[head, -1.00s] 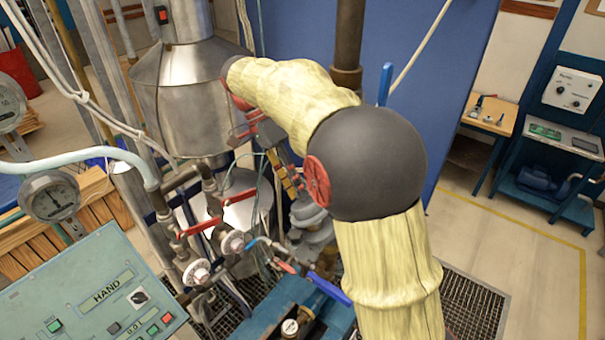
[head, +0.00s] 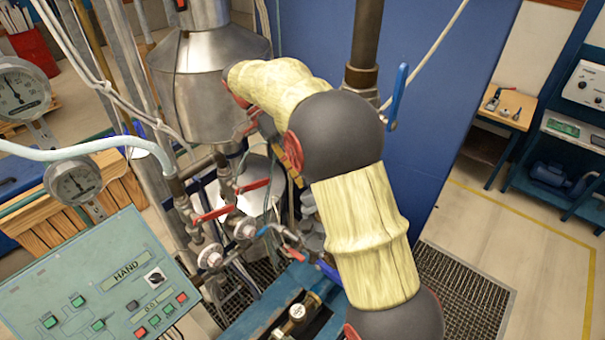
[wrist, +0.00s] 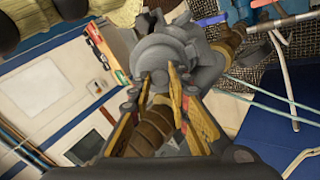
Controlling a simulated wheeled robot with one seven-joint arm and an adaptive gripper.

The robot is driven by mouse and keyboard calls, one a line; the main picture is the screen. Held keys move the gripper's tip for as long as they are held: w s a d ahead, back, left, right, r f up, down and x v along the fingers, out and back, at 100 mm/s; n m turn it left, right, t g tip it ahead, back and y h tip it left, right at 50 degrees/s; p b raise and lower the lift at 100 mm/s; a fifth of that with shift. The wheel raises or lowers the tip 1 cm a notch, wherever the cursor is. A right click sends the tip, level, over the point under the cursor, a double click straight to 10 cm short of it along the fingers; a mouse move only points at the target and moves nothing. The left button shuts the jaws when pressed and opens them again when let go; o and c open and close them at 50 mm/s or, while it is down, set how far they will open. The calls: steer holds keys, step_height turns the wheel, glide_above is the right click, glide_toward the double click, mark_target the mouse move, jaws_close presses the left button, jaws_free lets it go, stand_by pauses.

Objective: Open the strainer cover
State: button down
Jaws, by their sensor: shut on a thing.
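The strainer is a grey cast body with a round flanged cover (wrist: 160,62), seen at the upper middle of the wrist view. My gripper (wrist: 158,78) has its two yellow-and-dark fingers on either side of the cover's front, touching it, and is shut on it. A brown ribbed part (wrist: 150,128) shows between the fingers, nearer the palm. I cannot tell whether the cover is loose from the body.
Red-handled valves (head: 216,214) and pipes stand left of the strainer, below a steel hopper (head: 208,90). A blue lever (head: 397,95) sits on the upright pipe. A control panel (head: 105,285) is at front left. Open floor (head: 540,240) lies at right.

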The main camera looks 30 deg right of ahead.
steer(key=c, duration=1.7)
jaws_free()
steer(key=shift+o, duration=0.2)
